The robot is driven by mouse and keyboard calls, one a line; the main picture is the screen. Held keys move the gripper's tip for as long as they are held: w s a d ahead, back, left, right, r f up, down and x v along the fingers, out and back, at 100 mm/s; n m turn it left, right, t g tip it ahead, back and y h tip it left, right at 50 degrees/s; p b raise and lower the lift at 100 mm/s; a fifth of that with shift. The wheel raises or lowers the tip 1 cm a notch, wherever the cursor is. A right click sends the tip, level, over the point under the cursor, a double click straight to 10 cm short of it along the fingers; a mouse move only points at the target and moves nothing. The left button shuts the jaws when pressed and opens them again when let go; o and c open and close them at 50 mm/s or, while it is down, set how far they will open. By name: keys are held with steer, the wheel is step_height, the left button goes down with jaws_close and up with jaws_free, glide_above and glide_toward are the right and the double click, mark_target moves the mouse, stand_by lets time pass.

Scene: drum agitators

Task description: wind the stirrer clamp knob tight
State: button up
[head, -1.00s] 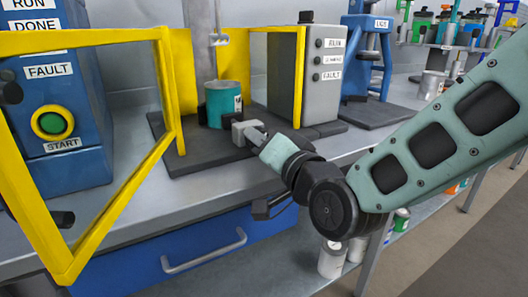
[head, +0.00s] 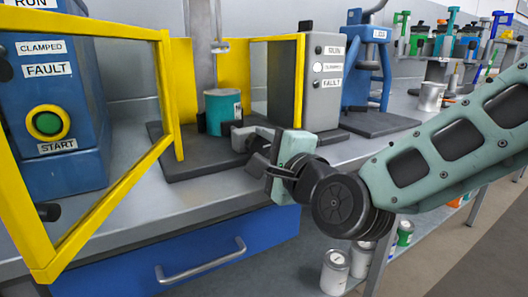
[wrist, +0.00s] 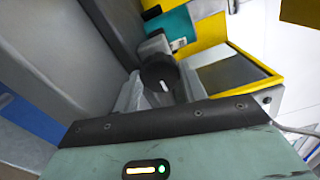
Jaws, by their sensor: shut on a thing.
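The stirrer clamp knob (wrist: 158,72) is dark and round. In the wrist view it lies between the two grey fingers of my gripper (wrist: 162,88), which is shut on it. In the head view my gripper (head: 256,142) is at the front right of the teal can (head: 223,105), and its fingers hide most of the knob. The middle lamp (head: 318,67) on that station, by the CLAMPED label, is white.
An open yellow-framed guard door (head: 168,100) stands to the left, before a blue cabinet (head: 60,100) with a green start button. A blue stirrer stand (head: 368,60) is behind right. The bench front left of my gripper is clear.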

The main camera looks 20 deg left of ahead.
steer(key=m, duration=0.5)
steer(key=shift+m, duration=0.4)
stand_by(0.4)
steer(key=o, duration=1)
steer(key=shift+s+d+f, duration=0.1)
